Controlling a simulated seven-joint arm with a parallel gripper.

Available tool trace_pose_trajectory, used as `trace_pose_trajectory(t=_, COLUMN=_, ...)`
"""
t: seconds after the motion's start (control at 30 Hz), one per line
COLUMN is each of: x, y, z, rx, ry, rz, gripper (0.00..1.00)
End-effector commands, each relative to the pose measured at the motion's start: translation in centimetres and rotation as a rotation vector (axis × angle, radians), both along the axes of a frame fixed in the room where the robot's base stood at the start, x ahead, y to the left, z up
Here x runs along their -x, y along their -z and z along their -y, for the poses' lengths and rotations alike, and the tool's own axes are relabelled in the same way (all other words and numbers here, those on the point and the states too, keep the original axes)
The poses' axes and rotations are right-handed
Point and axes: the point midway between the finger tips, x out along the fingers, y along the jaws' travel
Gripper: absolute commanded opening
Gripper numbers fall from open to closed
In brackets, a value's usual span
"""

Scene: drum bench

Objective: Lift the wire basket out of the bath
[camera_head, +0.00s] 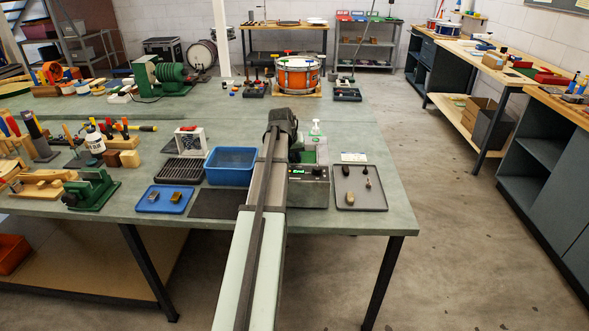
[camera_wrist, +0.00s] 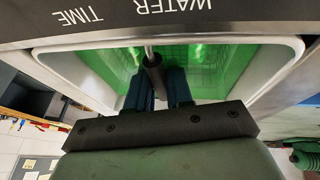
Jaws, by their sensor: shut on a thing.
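The bath is a grey bench unit (camera_head: 308,190) with a green display and a green inside, partly hidden behind my arm in the head view. In the wrist view its pale rim (camera_wrist: 290,70) surrounds the green inside. Faint mesh lines of the wire basket (camera_wrist: 205,55) show there. A dark handle with a thin metal rod runs from the basket to my gripper (camera_wrist: 154,80). My gripper is shut on this handle. The basket's height in the bath cannot be told.
A blue tub (camera_head: 230,165) stands left of the bath, with a black rack (camera_head: 178,170) beyond it. A grey tray (camera_head: 360,190) with small parts lies to the right. A blue tray (camera_head: 165,200) lies at the front left. A white pump bottle (camera_head: 316,129) stands behind the bath.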

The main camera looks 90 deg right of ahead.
Motion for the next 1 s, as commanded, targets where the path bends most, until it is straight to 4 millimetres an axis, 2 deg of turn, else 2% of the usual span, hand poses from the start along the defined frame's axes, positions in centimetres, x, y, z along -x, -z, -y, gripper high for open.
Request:
trace_pose_trajectory(t=0.27, x=0.0, y=-0.7, z=0.1, rx=0.001, ry=0.000, rz=0.000, gripper=0.00)
trace_pose_trajectory(t=0.8, x=0.0, y=-8.5, z=0.1, rx=0.001, ry=0.000, rz=-0.001, gripper=0.00)
trace_pose_trajectory(t=1.0, x=0.0, y=-9.8, z=0.1, rx=-0.001, ry=0.001, rz=-0.001, gripper=0.00)
